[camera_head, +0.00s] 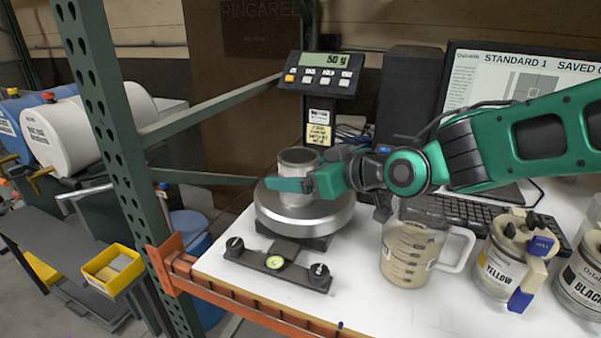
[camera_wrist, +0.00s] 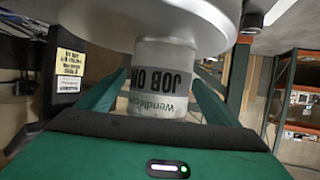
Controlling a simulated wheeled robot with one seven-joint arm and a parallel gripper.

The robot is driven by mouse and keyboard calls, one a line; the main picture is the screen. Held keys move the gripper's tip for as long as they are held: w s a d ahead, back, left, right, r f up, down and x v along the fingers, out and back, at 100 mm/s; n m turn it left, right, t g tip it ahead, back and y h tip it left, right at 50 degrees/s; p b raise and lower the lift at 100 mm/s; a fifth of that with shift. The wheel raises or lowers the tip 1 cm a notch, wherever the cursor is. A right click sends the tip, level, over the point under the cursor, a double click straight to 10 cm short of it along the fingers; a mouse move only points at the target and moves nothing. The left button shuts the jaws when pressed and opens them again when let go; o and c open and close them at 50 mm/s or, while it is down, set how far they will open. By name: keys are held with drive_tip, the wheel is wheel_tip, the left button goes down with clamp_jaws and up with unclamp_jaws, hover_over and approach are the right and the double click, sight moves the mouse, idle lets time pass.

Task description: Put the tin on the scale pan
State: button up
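The tin (camera_head: 298,160) is a grey, open-topped can. It stands upright on the round metal scale pan (camera_head: 305,219). In the wrist view the tin (camera_wrist: 163,80) appears upside down, with a "JOB" label facing the camera and its base against the pan (camera_wrist: 150,25). My gripper (camera_head: 292,185) reaches in level from the right, low at the tin. The scale display (camera_head: 322,73) reads 50 g.
Right of the scale stand a clear jug (camera_head: 412,252) of beige contents, a YELLOW can (camera_head: 500,268) and a BLACK can (camera_head: 585,280). A keyboard (camera_head: 450,213) and monitor (camera_head: 520,75) are behind. A green rack post (camera_head: 125,135) rises at left.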

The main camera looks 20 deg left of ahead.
drive_tip(key=shift+r, duration=0.1)
drive_tip(key=v, duration=1.2)
drive_tip(key=shift+s, duration=0.1)
